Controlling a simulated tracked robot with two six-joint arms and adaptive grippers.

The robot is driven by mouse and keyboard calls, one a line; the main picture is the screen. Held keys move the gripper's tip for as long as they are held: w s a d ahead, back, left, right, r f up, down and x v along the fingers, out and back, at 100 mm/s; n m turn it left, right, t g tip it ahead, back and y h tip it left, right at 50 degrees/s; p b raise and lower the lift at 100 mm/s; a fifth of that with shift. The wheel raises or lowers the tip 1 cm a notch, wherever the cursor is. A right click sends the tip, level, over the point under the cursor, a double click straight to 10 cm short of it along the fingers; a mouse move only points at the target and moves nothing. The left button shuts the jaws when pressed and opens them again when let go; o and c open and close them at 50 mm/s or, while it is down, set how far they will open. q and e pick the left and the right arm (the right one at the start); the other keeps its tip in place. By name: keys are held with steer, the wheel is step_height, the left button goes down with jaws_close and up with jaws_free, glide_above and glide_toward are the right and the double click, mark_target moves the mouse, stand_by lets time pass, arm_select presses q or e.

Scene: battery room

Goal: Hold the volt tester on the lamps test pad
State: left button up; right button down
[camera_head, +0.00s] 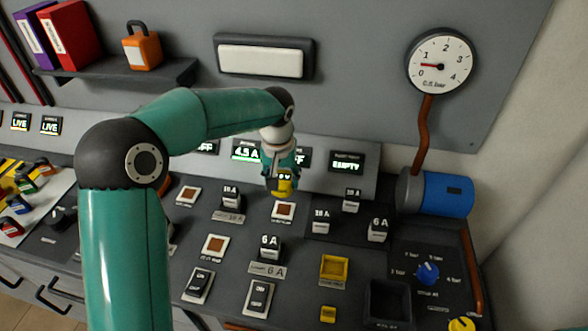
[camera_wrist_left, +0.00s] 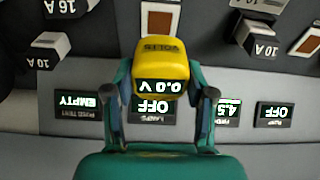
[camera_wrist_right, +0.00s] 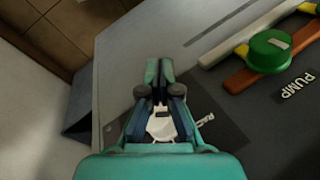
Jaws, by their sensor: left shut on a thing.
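My left gripper (camera_head: 283,178) is shut on the yellow volt tester (camera_head: 285,186). In the left wrist view the tester (camera_wrist_left: 161,62) sits between the two fingers (camera_wrist_left: 162,90) and its display reads 0.0 V. The lamps test pad (camera_head: 284,210) is a copper square in a white frame, just in front of the tester in the head view. The lamps display (camera_wrist_left: 152,107) reads OFF. My right gripper (camera_wrist_right: 160,72) is shut and looks empty.
Other copper pads (camera_head: 215,246) and several breaker blocks (camera_head: 270,246) stand around on the dark panel. The sloped display strip (camera_head: 347,162) is close behind the tester. A green-knobbed pump handle (camera_wrist_right: 269,51) lies right of my right gripper.

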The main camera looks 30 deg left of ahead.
arm_select(q)
steer(key=shift+a+f, duration=0.15)
steer(key=shift+f+b, duration=0.55)
steer(key=shift+b, duration=0.1)
steer(key=f+b, duration=0.2)
steer(key=shift+w+d+f, duration=0.15)
steer(key=shift+d+f, duration=0.05)
steer(key=shift+f, duration=0.15)
steer(key=shift+f+b, duration=0.7)
steer(key=shift+f, duration=0.15)
steer(key=shift+r, duration=0.1)
steer(key=shift+s+f+b, duration=0.2)
steer(key=shift+f+b, duration=0.15)
steer(key=shift+f, duration=0.2)
stand_by(0.4)
steer(key=shift+r+p, duration=2.75)
steer(key=shift+r, duration=0.85)
